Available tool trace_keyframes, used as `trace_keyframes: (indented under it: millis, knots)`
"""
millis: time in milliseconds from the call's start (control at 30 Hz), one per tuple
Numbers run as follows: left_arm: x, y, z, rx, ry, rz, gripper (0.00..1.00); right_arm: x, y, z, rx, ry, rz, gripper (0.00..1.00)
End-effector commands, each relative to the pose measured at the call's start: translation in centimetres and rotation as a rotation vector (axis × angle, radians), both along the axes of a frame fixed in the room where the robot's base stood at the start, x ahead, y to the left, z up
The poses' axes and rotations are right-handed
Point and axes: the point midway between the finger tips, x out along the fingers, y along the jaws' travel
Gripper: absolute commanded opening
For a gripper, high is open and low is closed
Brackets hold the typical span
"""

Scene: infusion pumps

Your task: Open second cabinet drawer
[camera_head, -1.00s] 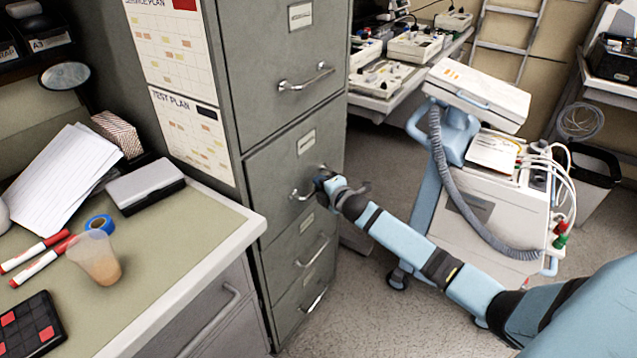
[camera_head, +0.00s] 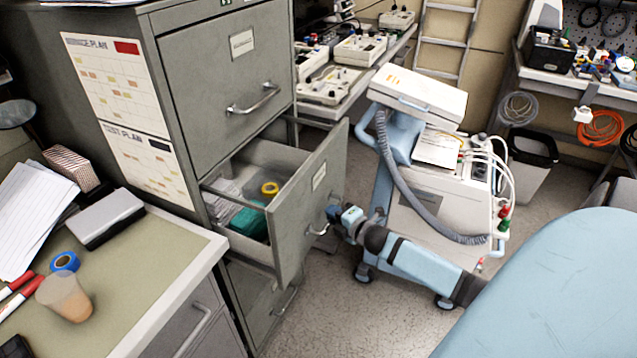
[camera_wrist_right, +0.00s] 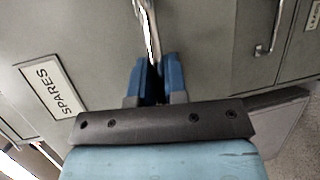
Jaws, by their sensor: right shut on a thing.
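The grey filing cabinet (camera_head: 180,100) stands left of centre in the head view. My right gripper (camera_head: 334,217) is at the drawer's front, shut on the drawer's handle (camera_head: 319,230). In the right wrist view, its blue fingers (camera_wrist_right: 158,78) close around the metal handle (camera_wrist_right: 148,30), beside a label reading SPARES (camera_wrist_right: 52,88). My left gripper is not in view.
The top drawer (camera_head: 235,75) is shut. A desk (camera_head: 150,262) with a cup (camera_head: 65,298) and papers stands close at left. A wheeled blue-and-white machine (camera_head: 430,190) stands just right of the open drawer. Grey floor (camera_head: 345,315) shows in front of the cabinet.

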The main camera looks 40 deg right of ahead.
Motion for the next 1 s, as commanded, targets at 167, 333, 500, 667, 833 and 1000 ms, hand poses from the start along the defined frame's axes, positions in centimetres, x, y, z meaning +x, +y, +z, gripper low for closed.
trace_keyframes:
  millis: [167, 333, 500, 667, 833, 1000]
  knots:
    - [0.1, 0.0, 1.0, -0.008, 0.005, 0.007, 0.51, -3.0, -1.1, 0.0, 0.001, 0.006, -0.001, 0.00]
    - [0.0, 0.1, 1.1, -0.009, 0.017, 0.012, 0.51, -5.7, -2.3, 0.0, 0.002, 0.006, -0.002, 0.00]
    - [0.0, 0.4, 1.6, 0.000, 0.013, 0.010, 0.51, -8.6, -3.4, 0.0, 0.001, 0.006, -0.002, 0.00]
    - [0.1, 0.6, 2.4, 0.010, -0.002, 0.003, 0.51, -11.4, -4.6, 0.0, 0.003, 0.006, -0.003, 0.00]
    - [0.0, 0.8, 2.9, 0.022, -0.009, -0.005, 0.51, -14.3, -5.8, -0.1, 0.002, 0.007, -0.002, 0.00]
    - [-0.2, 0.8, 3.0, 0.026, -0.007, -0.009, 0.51, -16.9, -6.9, -0.1, 0.001, 0.006, -0.003, 0.00]
